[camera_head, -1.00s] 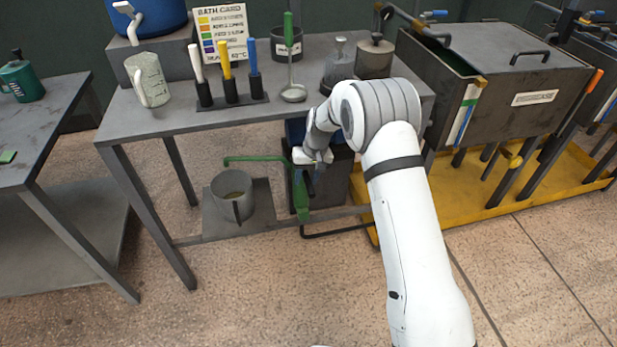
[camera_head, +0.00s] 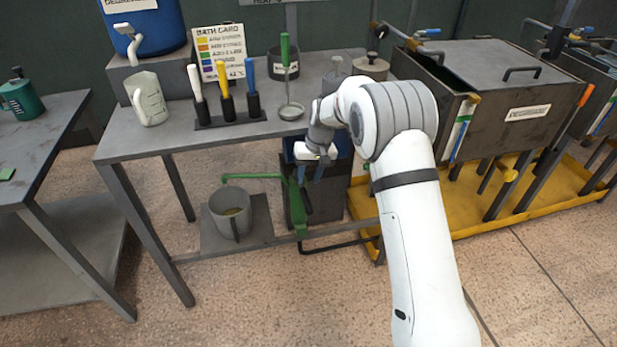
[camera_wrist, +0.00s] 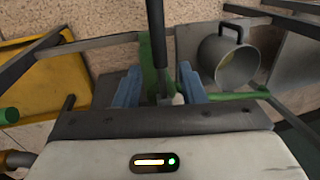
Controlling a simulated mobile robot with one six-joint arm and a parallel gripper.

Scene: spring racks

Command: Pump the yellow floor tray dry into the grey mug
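The yellow floor tray (camera_head: 470,222) lies under the dark tanks at right; its corner also shows in the wrist view (camera_wrist: 45,100). I cannot tell how much liquid is in it. A green hand pump (camera_head: 296,208) stands left of it, with a dark lever (camera_wrist: 156,45) and a green spout reaching left over the grey mug (camera_head: 232,215). The mug stands upright, with a little yellowish liquid at its bottom. My gripper (camera_head: 311,172) is above the pump. Its blue fingers (camera_wrist: 158,90) are apart, with the lever in the gap between them in the wrist view.
The grey bench (camera_head: 190,138) stands over the pump and mug, its legs and low shelf close by. It carries a measuring jug (camera_head: 147,98), coloured-handled tools and a ladle (camera_head: 289,80). A black pipe (camera_head: 340,242) runs low from pump to tray. Floor in front is clear.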

